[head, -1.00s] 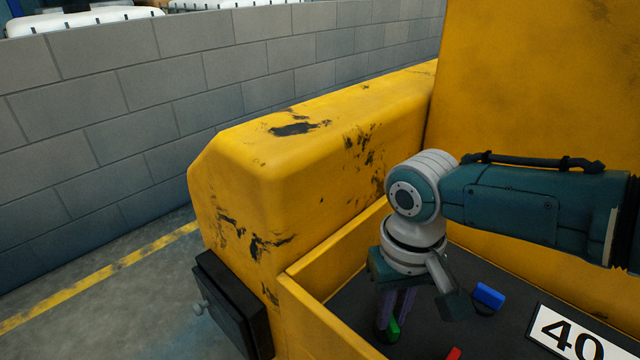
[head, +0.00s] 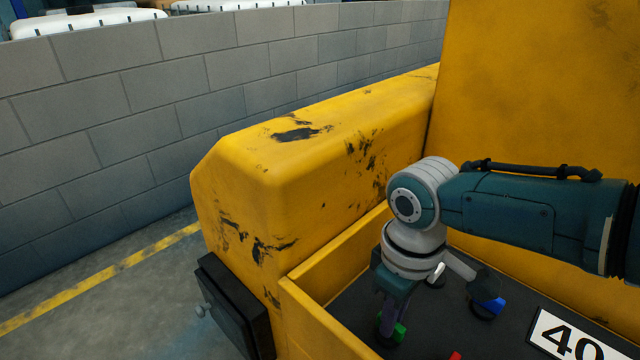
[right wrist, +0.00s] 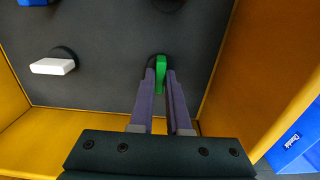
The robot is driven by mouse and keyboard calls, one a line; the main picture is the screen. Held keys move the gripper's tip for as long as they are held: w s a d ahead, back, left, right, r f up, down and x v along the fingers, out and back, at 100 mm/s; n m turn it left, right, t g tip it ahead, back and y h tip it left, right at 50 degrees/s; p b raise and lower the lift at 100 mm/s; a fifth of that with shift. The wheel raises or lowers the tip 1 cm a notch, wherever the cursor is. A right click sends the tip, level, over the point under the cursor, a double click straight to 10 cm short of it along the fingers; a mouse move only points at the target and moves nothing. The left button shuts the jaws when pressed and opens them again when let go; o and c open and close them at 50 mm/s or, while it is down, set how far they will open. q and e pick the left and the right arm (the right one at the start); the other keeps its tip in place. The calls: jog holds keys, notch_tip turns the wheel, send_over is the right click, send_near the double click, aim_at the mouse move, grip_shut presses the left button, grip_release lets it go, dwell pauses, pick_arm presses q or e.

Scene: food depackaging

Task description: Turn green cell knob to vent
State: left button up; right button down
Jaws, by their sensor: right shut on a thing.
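The green knob (head: 400,332) is on the dark panel (head: 352,305) inside the yellow housing, near its left wall. My right gripper (head: 388,318) reaches down over it, its fingers partly hiding it. In the right wrist view the green knob (right wrist: 160,68) stands between the two purple fingertips of my right gripper (right wrist: 161,76), which is shut on it. I cannot read any vent mark near the knob. My left gripper is not in view.
A blue knob (head: 489,307), a red knob (head: 455,356) and a white knob (right wrist: 52,66) are on the same panel. A "40" label (head: 570,338) is at the right. The yellow wall (head: 330,262) runs close beside the gripper. A black box (head: 236,306) is mounted outside.

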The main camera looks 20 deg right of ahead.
dwell(0.4)
jog(key=c, duration=0.9)
grip_release()
notch_tip(320, 180, up, 10)
jog(key=p, duration=0.4)
